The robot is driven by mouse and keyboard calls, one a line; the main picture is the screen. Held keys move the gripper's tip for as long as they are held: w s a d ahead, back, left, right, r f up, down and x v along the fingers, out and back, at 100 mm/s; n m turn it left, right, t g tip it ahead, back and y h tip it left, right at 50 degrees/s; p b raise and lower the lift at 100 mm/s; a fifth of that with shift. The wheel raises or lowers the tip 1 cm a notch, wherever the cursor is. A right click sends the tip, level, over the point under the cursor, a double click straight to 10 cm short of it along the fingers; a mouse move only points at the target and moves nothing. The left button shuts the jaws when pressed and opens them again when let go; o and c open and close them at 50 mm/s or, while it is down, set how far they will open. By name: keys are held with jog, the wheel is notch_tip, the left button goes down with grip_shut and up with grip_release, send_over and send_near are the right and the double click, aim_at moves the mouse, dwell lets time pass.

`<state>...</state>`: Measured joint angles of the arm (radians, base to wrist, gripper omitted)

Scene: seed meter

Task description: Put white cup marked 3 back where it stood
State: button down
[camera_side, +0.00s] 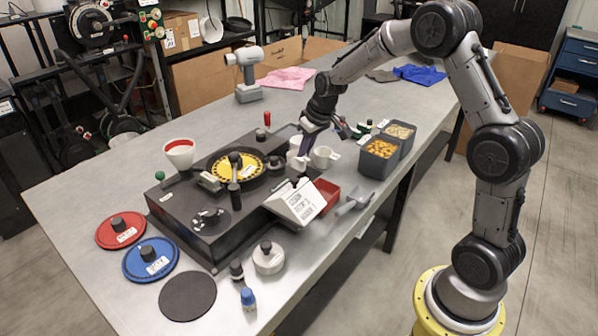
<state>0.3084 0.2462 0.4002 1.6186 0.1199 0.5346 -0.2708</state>
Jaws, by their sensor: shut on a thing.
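A few small white cups stand close together by the far right end of the dark machine base. One white cup (324,157) with a handle is at the right of the group. Another white cup (296,160) is to its left, partly hidden. No number can be read on any of them. My gripper (304,153) points down among the cups and is shut on a white cup. The fingers overlap the cups, so I cannot tell which one is held, or whether it touches the surface.
Grey bins (377,160) with grain stand to the right, a red tray (328,192) in front.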

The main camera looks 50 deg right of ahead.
jog(key=shift+r, duration=1.1)
jog(key=shift+r, duration=1.5)
jog(key=shift+r, duration=0.1)
notch_tip(320, 180, up, 12)
jog(key=f, duration=0.1)
jog(key=w+d+n+t+h, duration=0.1)
jog(key=w+d, duration=0.4)
jog(key=w, duration=0.3)
jog(key=w+d+h, duration=0.1)
jog(key=w+d, duration=0.4)
jog(key=w, duration=0.3)
jog(key=f, duration=1.7)
jog(key=shift+s+a+f, duration=0.15)
jog(key=shift+s+a, duration=0.15)
jog(key=shift+f, duration=0.4)
